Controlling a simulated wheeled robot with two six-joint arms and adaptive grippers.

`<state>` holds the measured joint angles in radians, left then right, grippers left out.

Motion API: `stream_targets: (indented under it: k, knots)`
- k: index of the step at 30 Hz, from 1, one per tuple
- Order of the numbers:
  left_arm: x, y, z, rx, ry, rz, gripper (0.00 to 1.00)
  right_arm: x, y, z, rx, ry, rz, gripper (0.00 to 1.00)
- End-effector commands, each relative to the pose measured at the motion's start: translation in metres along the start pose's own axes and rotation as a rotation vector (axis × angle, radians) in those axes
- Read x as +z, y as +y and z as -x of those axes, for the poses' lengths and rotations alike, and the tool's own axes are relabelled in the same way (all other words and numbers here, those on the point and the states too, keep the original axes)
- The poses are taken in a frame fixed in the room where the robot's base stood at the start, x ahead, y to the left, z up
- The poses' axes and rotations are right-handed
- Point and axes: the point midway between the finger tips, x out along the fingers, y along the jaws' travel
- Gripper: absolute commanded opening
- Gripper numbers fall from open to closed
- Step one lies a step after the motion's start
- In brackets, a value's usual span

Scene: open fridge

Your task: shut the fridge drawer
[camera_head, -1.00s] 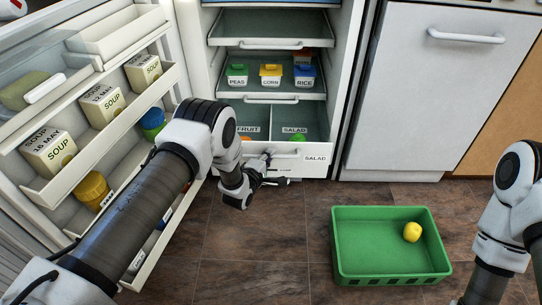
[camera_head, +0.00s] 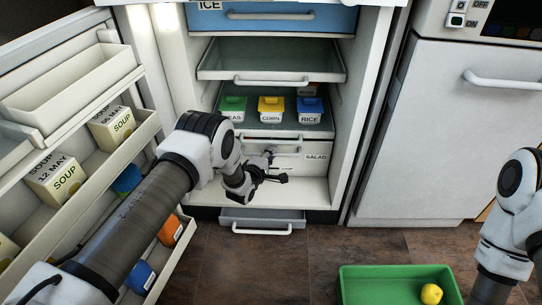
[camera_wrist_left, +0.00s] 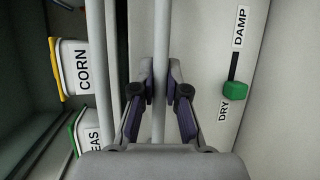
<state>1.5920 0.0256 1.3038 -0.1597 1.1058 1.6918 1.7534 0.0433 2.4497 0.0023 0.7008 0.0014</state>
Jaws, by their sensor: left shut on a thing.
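The fridge drawer (camera_head: 316,168), with a white front and a SALAD label, sits in the lower part of the fridge below the shelf of small tubs. Its front is back between the fridge walls and its inside does not show. My left gripper (camera_head: 272,167) is at this front, and its arm hides part of the drawer. In the left wrist view the gripper (camera_wrist_left: 159,88) is shut on the drawer's handle bar (camera_wrist_left: 160,30), in front of the drawer front (camera_wrist_left: 213,65) with its green DAMP/DRY slider. My right gripper is out of view; only part of that arm shows.
The open fridge door (camera_head: 95,165) with soup racks stands at left, close to my left arm. A grey lower drawer (camera_head: 262,217) is below. A green crate (camera_head: 352,285) with a yellow item (camera_head: 431,293) is on the floor. Tubs stand above, including CORN (camera_head: 271,108).

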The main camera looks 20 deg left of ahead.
Motion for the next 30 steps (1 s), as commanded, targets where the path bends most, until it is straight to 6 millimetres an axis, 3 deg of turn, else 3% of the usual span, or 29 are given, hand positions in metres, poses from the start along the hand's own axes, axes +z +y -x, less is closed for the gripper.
stream_targets:
  k: [5,6,7,19,23,30]
  knots:
    - [0.0,-0.002,0.0,-0.004,0.001,0.001,0.0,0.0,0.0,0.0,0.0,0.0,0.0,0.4]
    - [0.0,-0.002,0.0,-0.004,0.001,0.001,0.2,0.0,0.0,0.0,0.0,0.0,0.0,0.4]
    - [0.0,-0.002,0.0,-0.003,0.001,0.001,0.24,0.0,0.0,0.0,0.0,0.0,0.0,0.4]
    - [0.0,-0.001,0.008,-0.003,0.001,0.001,0.24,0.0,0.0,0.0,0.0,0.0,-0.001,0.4]
    - [-0.001,-0.001,0.033,-0.006,0.002,0.002,0.24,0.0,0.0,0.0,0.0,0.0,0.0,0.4]
    - [-0.001,-0.001,0.094,-0.006,0.002,0.003,0.24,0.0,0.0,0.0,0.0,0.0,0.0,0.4]
